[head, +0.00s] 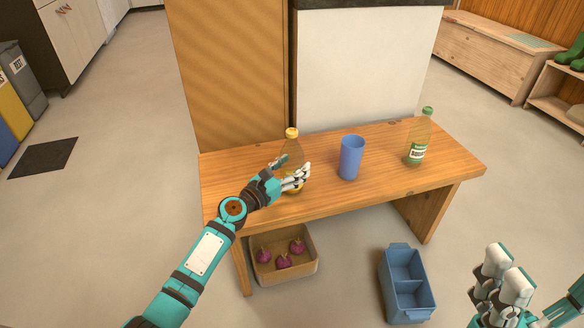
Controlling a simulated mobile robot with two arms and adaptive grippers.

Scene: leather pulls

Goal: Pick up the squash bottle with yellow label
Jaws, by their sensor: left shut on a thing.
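The squash bottle with the yellow label (292,150) has a yellow cap and stands upright on the wooden table (235,180), left of its middle. My left gripper (291,178) is shut on its lower part, and the fingers hide most of the label.
A blue cup (351,157) stands right of the held bottle. A green-capped bottle (419,138) with a green and white label stands farther right. The table's front left is bare.

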